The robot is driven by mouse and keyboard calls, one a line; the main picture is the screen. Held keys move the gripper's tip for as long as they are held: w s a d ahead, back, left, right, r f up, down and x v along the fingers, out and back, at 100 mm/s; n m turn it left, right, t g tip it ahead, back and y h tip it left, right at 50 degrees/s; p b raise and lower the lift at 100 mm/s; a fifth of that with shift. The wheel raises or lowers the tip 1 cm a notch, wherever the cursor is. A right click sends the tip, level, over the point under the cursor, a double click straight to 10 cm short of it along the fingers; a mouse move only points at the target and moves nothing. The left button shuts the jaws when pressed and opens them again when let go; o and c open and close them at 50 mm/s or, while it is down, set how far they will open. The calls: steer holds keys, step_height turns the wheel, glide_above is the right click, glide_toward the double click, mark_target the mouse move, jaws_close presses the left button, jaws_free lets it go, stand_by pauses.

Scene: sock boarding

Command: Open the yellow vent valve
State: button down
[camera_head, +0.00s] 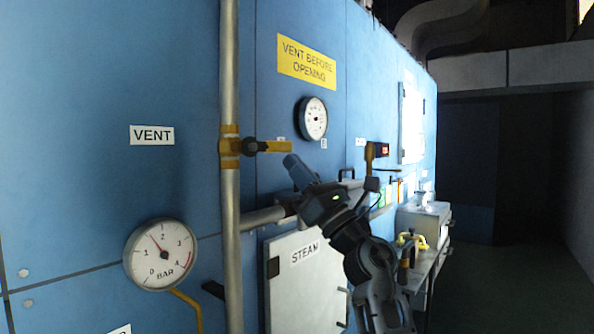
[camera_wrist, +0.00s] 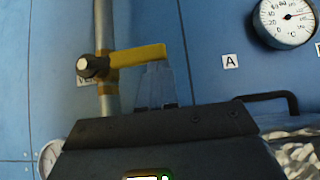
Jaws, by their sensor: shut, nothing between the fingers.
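The yellow vent valve (camera_head: 230,146) sits on a vertical grey pipe, right of the VENT label. Its yellow lever (camera_head: 276,146) points right, roughly level and across the pipe. The lever also shows in the wrist view (camera_wrist: 138,59), with its dark pivot knob (camera_wrist: 92,66) at the left. My gripper (camera_head: 291,160) is shut and empty, with its fingertips just below the lever's free end. In the wrist view the fingertips (camera_wrist: 157,66) meet the lower edge of the lever. I cannot tell whether they touch it.
A BAR gauge (camera_head: 160,254) reads a little under 2. A yellow sign (camera_head: 306,62) reads VENT BEFORE OPENING. A round dial (camera_head: 312,118) is above my gripper. A white STEAM panel (camera_head: 305,280) is below. A dark handle (camera_wrist: 270,98) is to the right in the wrist view.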

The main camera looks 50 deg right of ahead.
steer(key=shift+d+r+n+y+b, duration=0.1)
steer(key=shift+r+n+y+b, duration=0.1)
steer(key=shift+n+y, duration=0.3)
steer(key=shift+d+r+n+y+b, duration=0.15)
steer(key=shift+n+y, duration=0.25)
steer(key=shift+n, duration=0.2)
steer(key=a+r+n+g+y+b, duration=0.3)
steer(key=r+n+g, duration=0.3)
steer(key=n, duration=0.6)
steer(key=a+r+n+g+y+b, duration=0.3)
steer(key=r+n+g+y+b, duration=0.3)
steer(key=n+g, duration=0.3)
steer(key=shift+a+r+n+y, duration=0.25)
steer(key=shift+r+n, duration=0.2)
steer(key=shift+n, duration=1.55)
steer(key=shift+s, duration=0.1)
steer(key=shift+d, duration=0.1)
